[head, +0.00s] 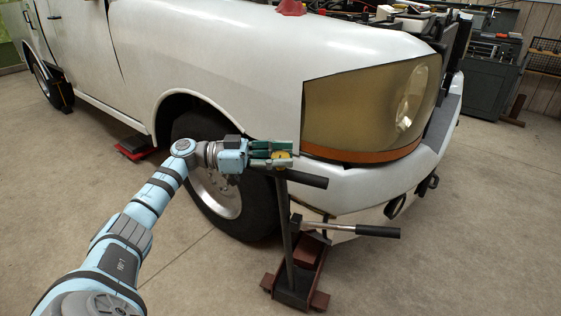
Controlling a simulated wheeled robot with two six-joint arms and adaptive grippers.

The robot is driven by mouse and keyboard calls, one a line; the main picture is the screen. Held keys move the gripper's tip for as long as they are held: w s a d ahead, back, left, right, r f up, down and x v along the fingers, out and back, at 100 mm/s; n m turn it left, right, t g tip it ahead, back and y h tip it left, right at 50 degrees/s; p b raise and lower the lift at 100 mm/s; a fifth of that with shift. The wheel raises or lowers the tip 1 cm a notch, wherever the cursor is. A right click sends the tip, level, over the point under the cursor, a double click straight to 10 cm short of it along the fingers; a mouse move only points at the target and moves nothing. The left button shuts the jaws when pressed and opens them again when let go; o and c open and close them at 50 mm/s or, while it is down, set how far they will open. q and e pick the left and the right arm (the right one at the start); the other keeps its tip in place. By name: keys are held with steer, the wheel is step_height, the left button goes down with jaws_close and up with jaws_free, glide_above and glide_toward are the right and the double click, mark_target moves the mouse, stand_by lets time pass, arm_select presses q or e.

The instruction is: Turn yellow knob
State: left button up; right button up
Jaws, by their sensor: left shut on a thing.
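The yellow knob (281,159) sits at the top of the dark upright post of a floor jack (289,245), just in front of the truck's front wheel. My left gripper (283,154) reaches it from the left and is shut on the knob. Its green fingers cover part of the knob, so its full shape is hidden. My right gripper is not in view.
The white pickup (225,50) fills the space behind the knob, with its headlight (372,105) and bumper close on the right. Black-gripped jack handles (375,232) stick out to the right. A grey tool cabinet (492,75) stands at the back right. The front floor is clear.

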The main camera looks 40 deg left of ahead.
arm_select(q)
steer(key=shift+m+g+h, duration=0.4)
steer(key=shift+m+g, duration=0.1)
steer(key=shift+g, duration=0.1)
steer(key=o, duration=1.1)
steer(key=shift+o, duration=0.2)
steer(key=v, duration=1.2)
